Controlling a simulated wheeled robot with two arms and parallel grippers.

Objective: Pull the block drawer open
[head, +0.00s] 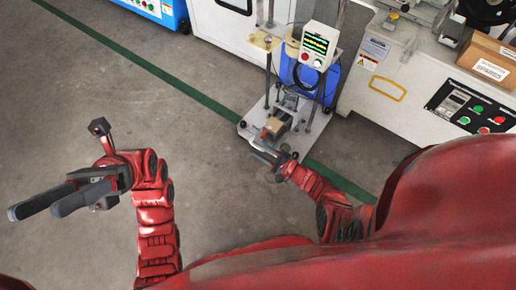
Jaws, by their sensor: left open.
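A tile testing stand (308,137) with a white base plate stands on the floor right of the picture's middle. A small tan block (275,126) sits low on it, with a small red part beside it. I cannot make out the drawer's edges or how far it is open. My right gripper (256,146) is at the front of the stand, close to the tan block; whether it touches anything is too small to tell. My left gripper (34,211) is open and empty over bare floor at the far left.
A display box (316,46) with a green-lit screen is mounted on top of the stand. White machine cabinets (385,80) stand behind and to the right, with a cardboard box (488,60) on one. A blue cabinet (160,12) is at the top left. The grey floor at left is clear.

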